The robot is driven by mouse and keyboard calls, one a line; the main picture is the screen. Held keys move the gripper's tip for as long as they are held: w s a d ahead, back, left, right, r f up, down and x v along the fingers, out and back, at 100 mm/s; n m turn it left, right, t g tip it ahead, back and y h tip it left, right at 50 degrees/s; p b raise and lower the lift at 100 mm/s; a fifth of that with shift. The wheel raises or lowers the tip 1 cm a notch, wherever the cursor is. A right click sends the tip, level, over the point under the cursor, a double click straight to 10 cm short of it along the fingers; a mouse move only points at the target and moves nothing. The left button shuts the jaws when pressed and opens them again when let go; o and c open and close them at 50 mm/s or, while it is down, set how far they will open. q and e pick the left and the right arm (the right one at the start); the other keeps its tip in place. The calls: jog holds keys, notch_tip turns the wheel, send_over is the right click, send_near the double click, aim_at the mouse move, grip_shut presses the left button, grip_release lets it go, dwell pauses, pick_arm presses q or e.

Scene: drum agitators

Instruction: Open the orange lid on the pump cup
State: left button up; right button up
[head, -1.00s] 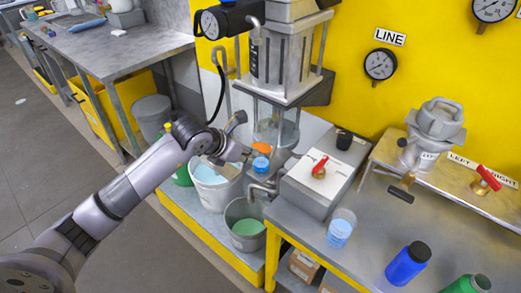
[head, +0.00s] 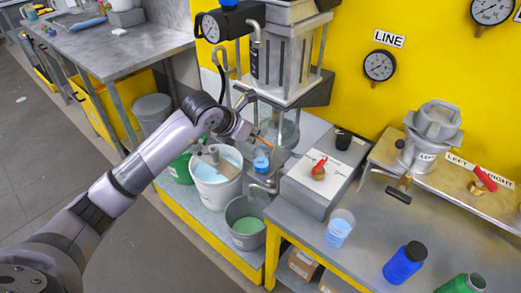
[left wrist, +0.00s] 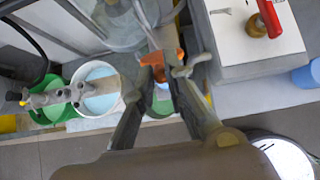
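The orange lid (head: 261,139) is tipped up on edge above the blue pump cup (head: 261,164), which stands by the clear cylinder of the pump. In the left wrist view the orange lid (left wrist: 165,58) shows just past my fingertips, with the blue cup partly hidden below it. My left gripper (head: 252,118) is open, its fingers spread, beside and above the lid. It also shows in the left wrist view (left wrist: 174,70) with a gap between the fingertips. I cannot tell whether a finger touches the lid. My right gripper is not in view.
A white bucket (head: 230,190) of light blue liquid and a grey bucket (head: 232,213) with green liquid stand below. The pump frame (head: 279,80) rises close behind my gripper.

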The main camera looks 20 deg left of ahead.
pick_arm(q)
jog(key=shift+w+d+r, duration=0.1)
jog(key=shift+w+r, duration=0.1)
jog(key=shift+w, duration=0.05)
jog(key=shift+w+d+r, duration=0.25)
jog(key=shift+w+r, duration=0.1)
jog(key=shift+w, duration=0.3)
jog(key=shift+w+d+r, duration=0.25)
jog(key=shift+w+r, duration=0.05)
jog(key=shift+w, duration=0.3)
jog(key=shift+w+d, duration=0.25)
jog(key=shift+w, duration=0.45)
jog(key=shift+w+d, duration=0.2)
jog(key=shift+w, duration=0.45)
